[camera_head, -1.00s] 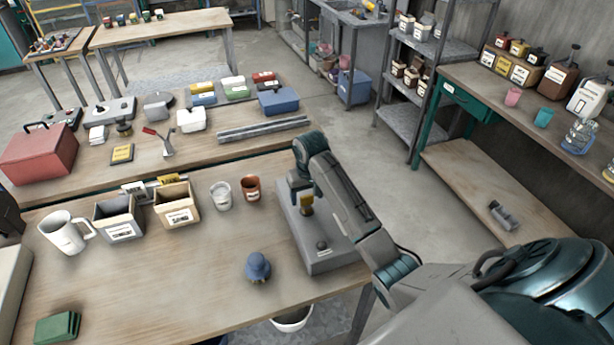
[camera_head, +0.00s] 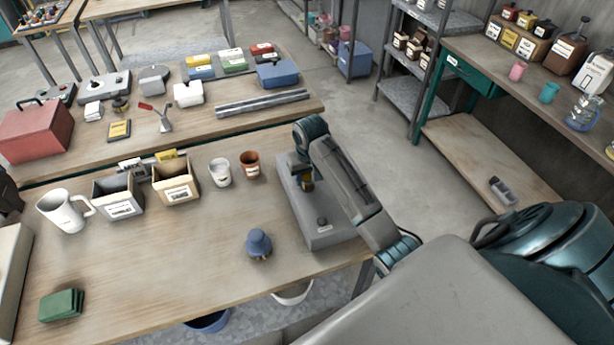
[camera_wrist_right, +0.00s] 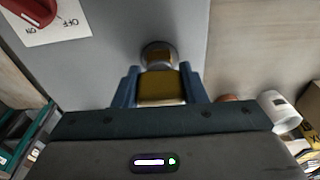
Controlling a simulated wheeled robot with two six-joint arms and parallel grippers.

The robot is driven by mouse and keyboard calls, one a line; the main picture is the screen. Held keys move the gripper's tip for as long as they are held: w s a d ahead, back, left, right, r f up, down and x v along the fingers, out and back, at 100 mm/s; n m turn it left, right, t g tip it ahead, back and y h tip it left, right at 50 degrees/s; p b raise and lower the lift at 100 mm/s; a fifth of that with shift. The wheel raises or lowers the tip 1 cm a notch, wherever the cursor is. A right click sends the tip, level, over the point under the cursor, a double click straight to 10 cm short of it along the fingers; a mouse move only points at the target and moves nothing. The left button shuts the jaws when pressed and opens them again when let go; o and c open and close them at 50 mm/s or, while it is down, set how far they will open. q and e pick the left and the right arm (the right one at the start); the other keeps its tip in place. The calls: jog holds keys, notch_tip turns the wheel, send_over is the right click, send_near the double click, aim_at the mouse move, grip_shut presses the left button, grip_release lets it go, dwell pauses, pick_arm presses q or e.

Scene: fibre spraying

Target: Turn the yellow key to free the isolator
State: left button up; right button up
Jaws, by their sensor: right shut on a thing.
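The yellow key (camera_wrist_right: 160,86) sits at a round grey lock (camera_wrist_right: 157,53) on a grey panel in the right wrist view. My right gripper (camera_wrist_right: 160,90) is shut on the key, with one blue finger on each side. In the head view the gripper (camera_head: 306,182) is over the far part of the grey box (camera_head: 312,238), partly hidden by my arm. The red isolator knob (camera_wrist_right: 30,10) is at the top left of the wrist view, on a white plate marked ON and OFF, cut by the picture edge. My left gripper is out of view.
A blue knobbed item (camera_head: 258,243) stands left of the box on the wooden bench (camera_head: 180,270). A terracotta pot (camera_head: 250,164), a white cup (camera_head: 219,172) and two open bins stand farther left. The front middle of the bench is clear.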

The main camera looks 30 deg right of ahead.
jog(key=m, duration=0.5)
jog(key=shift+h, duration=0.3)
jog(key=shift+c, duration=0.2)
jog(key=m, duration=0.5)
jog(key=shift+g, duration=0.4)
jog(key=o, duration=1.1)
jog(key=shift+c, duration=0.2)
